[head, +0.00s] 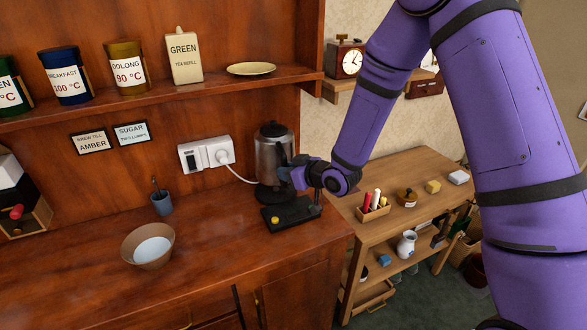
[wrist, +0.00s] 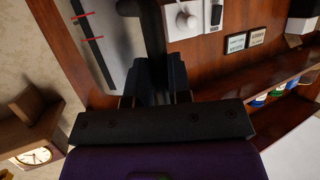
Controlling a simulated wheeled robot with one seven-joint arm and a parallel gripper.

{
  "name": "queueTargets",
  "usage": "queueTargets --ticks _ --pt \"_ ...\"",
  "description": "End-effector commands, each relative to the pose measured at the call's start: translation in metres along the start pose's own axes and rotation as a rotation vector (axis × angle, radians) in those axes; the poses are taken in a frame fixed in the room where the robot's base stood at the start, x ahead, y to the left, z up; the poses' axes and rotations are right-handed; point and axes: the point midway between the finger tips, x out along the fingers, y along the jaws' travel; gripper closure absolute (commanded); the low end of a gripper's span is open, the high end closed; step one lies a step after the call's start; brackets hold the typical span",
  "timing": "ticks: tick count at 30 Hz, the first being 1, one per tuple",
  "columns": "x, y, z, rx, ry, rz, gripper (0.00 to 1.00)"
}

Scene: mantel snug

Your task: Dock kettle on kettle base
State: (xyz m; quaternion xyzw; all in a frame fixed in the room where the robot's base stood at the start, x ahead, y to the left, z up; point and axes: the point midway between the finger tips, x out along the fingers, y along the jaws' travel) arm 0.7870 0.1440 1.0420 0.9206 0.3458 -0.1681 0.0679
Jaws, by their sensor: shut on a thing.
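The kettle (head: 268,155) is silver with a black lid and black bottom, and stands upright at the right end of the wooden counter. The kettle base (head: 297,212) is black with a yellow button at its front left. The kettle is at the base's rear part; I cannot tell if it is seated or slightly above. My gripper (head: 292,176) comes from the right and is shut on the kettle's black handle. In the wrist view the fingers (wrist: 158,82) close around the handle (wrist: 153,35), beside the kettle's silver side (wrist: 113,40) with its red-marked dark strip.
A white wall socket (head: 204,153) with a plug and cord is left of the kettle. A bowl (head: 148,245) and blue cup (head: 162,203) stand further left. A shelf (head: 170,97) with tins runs above. A lower side table (head: 420,185) is at the right.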

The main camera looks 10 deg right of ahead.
Motion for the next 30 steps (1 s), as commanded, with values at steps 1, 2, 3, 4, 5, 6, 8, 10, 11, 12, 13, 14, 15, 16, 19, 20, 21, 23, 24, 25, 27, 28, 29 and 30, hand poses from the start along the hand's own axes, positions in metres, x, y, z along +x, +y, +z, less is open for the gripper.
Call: queueTargets --ticks 1,2,3,4,5,6,8,10,11,12,13,14,15,16,19,20,21,23,24,25,27,28,29,30 --pt "0.002 0.000 0.002 -0.001 0.003 0.000 1.00" --pt "0.002 0.000 0.004 0.000 0.003 0.000 1.00" --pt "0.004 0.000 0.007 0.000 0.003 0.000 1.00" --pt "0.004 0.000 0.010 0.000 0.003 0.001 1.00" --pt "0.005 0.001 0.012 0.000 0.003 0.001 1.00" --pt "0.006 0.001 0.015 0.000 0.002 0.001 1.00" --pt "0.008 0.001 0.021 0.000 0.003 0.002 1.00" --pt "0.011 0.001 0.026 -0.001 0.003 0.002 1.00" --pt "0.011 0.001 0.028 -0.001 0.003 0.002 1.00" --pt "0.013 0.001 0.032 0.000 0.002 0.002 1.00" --pt "0.013 0.000 0.033 0.000 0.003 0.002 1.00" --pt "0.014 0.000 0.035 0.000 0.004 0.002 1.00" --pt "0.015 0.000 0.037 0.000 0.004 0.002 1.00" --pt "0.016 0.000 0.039 0.000 0.004 0.002 1.00" --pt "0.017 0.000 0.044 0.000 0.003 0.002 1.00" --pt "0.018 0.000 0.045 0.000 0.003 0.002 1.00" --pt "0.018 0.000 0.045 0.000 0.004 0.002 1.00" --pt "0.018 0.000 0.046 -0.001 0.004 0.002 1.00" --pt "0.019 0.000 0.047 -0.001 0.004 0.002 1.00" --pt "0.019 0.000 0.047 -0.001 0.004 0.002 1.00" --pt "0.019 0.000 0.048 -0.001 0.005 0.002 1.00" --pt "0.019 0.000 0.048 -0.001 0.005 0.002 1.00" --pt "0.019 0.000 0.048 -0.001 0.005 0.002 1.00" --pt "0.019 0.000 0.048 -0.001 0.005 0.003 1.00"
